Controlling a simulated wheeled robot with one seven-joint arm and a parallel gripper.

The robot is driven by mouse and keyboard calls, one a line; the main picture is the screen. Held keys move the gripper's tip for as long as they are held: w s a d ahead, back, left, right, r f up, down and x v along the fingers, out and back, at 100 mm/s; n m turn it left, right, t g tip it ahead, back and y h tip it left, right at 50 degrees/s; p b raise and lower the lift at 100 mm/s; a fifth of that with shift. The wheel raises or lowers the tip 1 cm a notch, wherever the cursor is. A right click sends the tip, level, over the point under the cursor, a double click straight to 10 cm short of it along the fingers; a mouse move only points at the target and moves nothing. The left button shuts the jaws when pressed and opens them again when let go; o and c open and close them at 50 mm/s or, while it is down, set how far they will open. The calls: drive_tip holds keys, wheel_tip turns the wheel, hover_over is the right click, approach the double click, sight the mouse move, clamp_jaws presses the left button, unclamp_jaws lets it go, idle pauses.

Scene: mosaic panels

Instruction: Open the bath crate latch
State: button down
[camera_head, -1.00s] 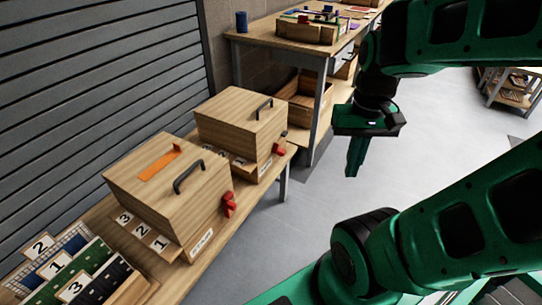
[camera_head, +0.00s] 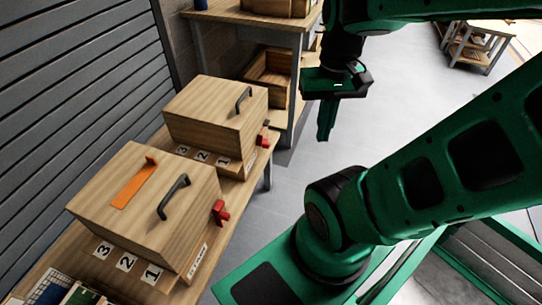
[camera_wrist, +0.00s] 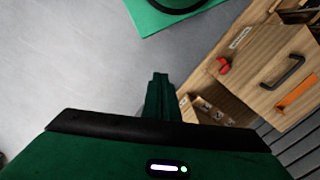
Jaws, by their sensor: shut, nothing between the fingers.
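Two closed wooden crates stand on a bench at the left in the head view. The nearer crate (camera_head: 130,205) has a black handle (camera_head: 173,196), an orange strip (camera_head: 134,184) on its lid and a red latch (camera_head: 220,211) on its right side. The farther crate (camera_head: 205,120) has a black handle and a red latch (camera_head: 262,139). Their labels are too small to read, so I cannot tell which is the bath crate. My gripper (camera_head: 325,136) is shut and empty, pointing down over the floor, right of the crates. In the wrist view, the strip-lidded crate's latch (camera_wrist: 223,65) lies right of my gripper (camera_wrist: 159,78).
Number cards (camera_head: 126,262) 1, 2 and 3 lie by the nearer crate. A taller wooden table (camera_head: 262,22) stands behind, with an open box (camera_head: 270,75) on its lower shelf. A grey shutter (camera_head: 70,100) bounds the left. Grey floor (camera_head: 405,110) is open at the right.

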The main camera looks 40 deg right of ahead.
drive_tip(key=w+d+f+m+g+y, duration=0.1)
drive_tip(key=w+d+f+m+y, duration=0.1)
drive_tip(key=w+d+f+m, duration=0.4)
drive_tip(key=w+d+f+m+g+y, duration=0.1)
drive_tip(key=w+d+f+y, duration=0.2)
drive_tip(key=w+f, duration=0.65)
drive_tip(key=w+d+f+m+t+y, duration=0.1)
drive_tip(key=w+d+f+m+t, duration=0.1)
drive_tip(key=f+m+t, duration=0.8)
drive_tip(key=w+d+f+m+t+y, duration=0.2)
drive_tip(key=f+m+t, duration=0.8)
drive_tip(key=f, duration=1.2)
drive_tip(key=w+m, duration=0.1)
drive_tip(key=m, duration=0.3)
drive_tip(key=shift+f+t, duration=0.35)
drive_tip(key=shift+t, duration=0.05)
